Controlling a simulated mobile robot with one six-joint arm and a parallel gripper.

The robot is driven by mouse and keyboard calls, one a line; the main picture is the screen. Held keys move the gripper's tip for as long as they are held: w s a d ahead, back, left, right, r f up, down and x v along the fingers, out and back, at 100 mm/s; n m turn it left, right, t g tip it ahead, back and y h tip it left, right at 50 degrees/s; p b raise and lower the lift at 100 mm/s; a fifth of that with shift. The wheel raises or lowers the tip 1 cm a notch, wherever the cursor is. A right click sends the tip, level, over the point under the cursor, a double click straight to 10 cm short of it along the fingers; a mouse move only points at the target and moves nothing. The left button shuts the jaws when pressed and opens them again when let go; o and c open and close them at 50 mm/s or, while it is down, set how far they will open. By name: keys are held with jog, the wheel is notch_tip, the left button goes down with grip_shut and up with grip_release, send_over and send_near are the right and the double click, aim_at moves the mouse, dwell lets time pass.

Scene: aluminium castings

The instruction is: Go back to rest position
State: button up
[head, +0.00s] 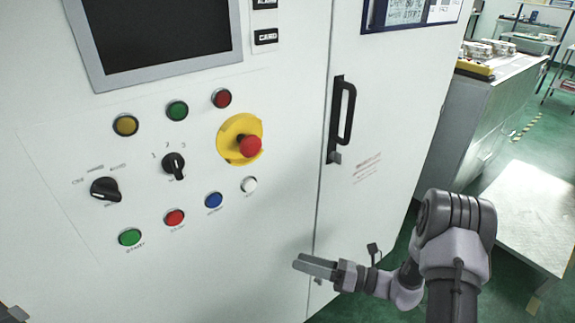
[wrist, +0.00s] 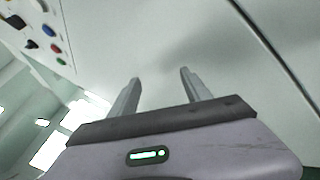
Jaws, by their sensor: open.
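My gripper (head: 316,266) is at the lower middle of the head view, in front of the white machine cabinet (head: 285,180) and below its button panel. Its fingers point left. In the wrist view my gripper (wrist: 157,85) shows two grey fingers standing well apart with nothing between them. The pale cabinet face lies beyond the fingertips. I cannot tell the exact gap to the cabinet, and no contact is clear.
The panel carries coloured buttons, black knobs and a red emergency stop (head: 250,146) on yellow. A black door handle (head: 342,120) is above my gripper. A grey bench (head: 440,135) and a low pale table (head: 530,215) stand right, with green floor between.

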jog(key=s+a+r+n+g+h, duration=0.4)
jog(key=s+r+n+g+h, duration=0.25)
jog(key=s+r+n, duration=0.7)
jog(key=s+d+r+n+t+h, duration=0.6)
jog(key=s+d+r+n+h, duration=0.2)
jog(key=n, duration=0.4)
jog(key=shift+s+d+r+h, duration=0.15)
jog(key=shift+s+r+h, duration=0.25)
jog(key=shift+s, duration=0.2)
jog(key=shift+c, duration=0.3)
